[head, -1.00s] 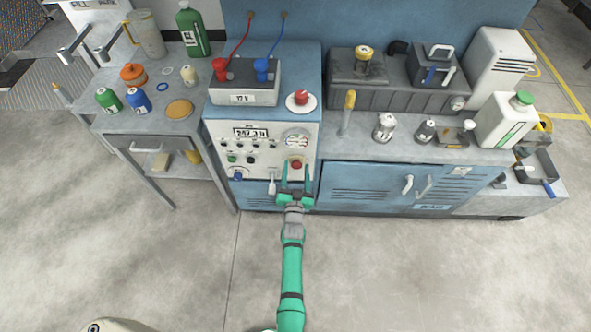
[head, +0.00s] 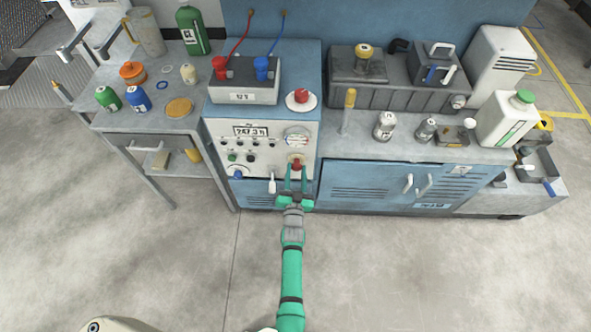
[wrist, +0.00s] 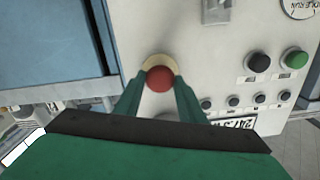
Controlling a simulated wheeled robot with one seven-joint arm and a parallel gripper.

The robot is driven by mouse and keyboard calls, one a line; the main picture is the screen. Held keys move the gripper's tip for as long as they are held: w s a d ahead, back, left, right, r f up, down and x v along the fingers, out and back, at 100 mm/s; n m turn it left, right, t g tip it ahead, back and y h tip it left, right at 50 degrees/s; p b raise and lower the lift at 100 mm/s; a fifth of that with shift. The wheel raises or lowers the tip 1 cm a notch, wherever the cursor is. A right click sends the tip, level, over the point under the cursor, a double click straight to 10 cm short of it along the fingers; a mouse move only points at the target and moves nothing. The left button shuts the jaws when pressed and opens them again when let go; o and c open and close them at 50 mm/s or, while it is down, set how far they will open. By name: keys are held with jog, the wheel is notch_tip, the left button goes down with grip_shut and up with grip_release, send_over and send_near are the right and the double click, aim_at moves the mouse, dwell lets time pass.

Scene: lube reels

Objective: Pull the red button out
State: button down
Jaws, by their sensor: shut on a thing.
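The red button (head: 296,163) sits on the lower right of the white control panel (head: 222,166), below the round gauge. In the wrist view the red button (wrist: 160,78) has a pale yellow ring (wrist: 152,62) around its base. My green gripper (head: 296,180) reaches up to the panel from below. Its two fingers (wrist: 158,92) stand on either side of the red button and are closed on it. How far the button stands out from the panel cannot be told.
A white lever (head: 271,184) hangs left of my gripper. A second red knob (head: 301,97) is on the ledge above the panel. Black and green buttons (wrist: 294,58) are on the same panel. Blue cabinet doors (head: 360,187) lie to the right; the floor in front is clear.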

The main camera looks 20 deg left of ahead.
jog(key=shift+s, duration=0.1)
jog(key=c, duration=1.2)
grip_release()
jog(key=shift+o, duration=0.2)
jog(key=shift+d, duration=0.1)
jog(key=v, duration=1)
jog(key=shift+s, duration=0.4)
jog(key=shift+d, duration=0.1)
